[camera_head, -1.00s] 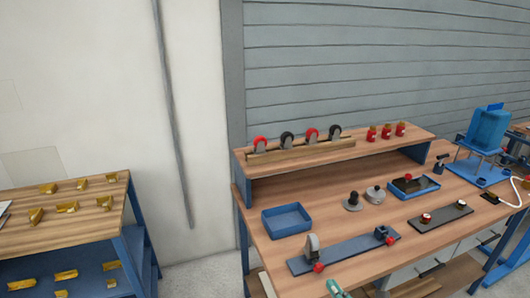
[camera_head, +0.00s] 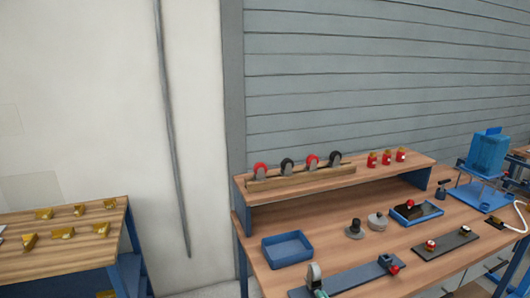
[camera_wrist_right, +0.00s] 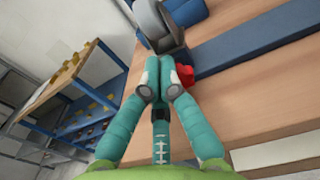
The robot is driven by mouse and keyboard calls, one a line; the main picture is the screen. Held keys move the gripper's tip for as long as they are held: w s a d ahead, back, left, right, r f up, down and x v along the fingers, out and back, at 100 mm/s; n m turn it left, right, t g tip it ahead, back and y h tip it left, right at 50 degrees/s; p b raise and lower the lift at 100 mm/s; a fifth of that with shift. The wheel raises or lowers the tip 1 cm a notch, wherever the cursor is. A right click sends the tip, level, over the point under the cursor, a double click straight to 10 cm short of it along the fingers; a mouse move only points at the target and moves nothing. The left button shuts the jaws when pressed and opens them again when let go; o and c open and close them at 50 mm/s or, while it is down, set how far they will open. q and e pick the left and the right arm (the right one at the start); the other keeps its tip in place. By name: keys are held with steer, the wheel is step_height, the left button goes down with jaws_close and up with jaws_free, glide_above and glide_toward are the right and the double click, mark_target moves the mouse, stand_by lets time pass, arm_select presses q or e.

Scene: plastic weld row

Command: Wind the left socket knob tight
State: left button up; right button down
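A long dark-blue plate (camera_head: 345,281) lies near the bench's front edge. Its left end carries a grey upright holder (camera_head: 313,274), its right end a block with a red knob (camera_head: 394,270). In the right wrist view the left red knob (camera_wrist_right: 188,77) shows beside the holder's dark base (camera_wrist_right: 163,42), partly covered by a finger. My right gripper (camera_wrist_right: 160,62) has its teal fingertips together, just left of most of the visible red; I see nothing between them. In the head view only a bit of my right gripper (camera_head: 320,293) shows at the bottom edge. My left gripper is not in view.
A blue tray (camera_head: 287,249) stands behind the plate. Several casters (camera_head: 311,163) and red jars (camera_head: 386,158) stand on the raised shelf (camera_head: 340,178). Another plate with red knobs (camera_head: 446,243) lies to the right. A side table (camera_head: 70,241) holds several yellow parts.

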steer(key=shift+d+f+b, duration=0.1)
steer(key=shift+f+b, duration=0.25)
steer(key=shift+b, duration=0.05)
stand_by(0.4)
steer(key=shift+d, duration=0.15)
steer(key=shift+w+d+b, duration=0.1)
steer(key=shift+d+b, duration=0.3)
steer(key=shift+b, duration=0.25)
steer(key=shift+r+p, duration=0.25)
steer(key=shift+p, duration=0.1)
steer(key=shift+s+d, duration=0.25)
steer(key=shift+s, duration=0.3)
steer(key=shift+r+v, duration=0.15)
steer(key=shift+v, duration=1)
steer(key=shift+r+v, duration=0.1)
steer(key=shift+v, duration=1.05)
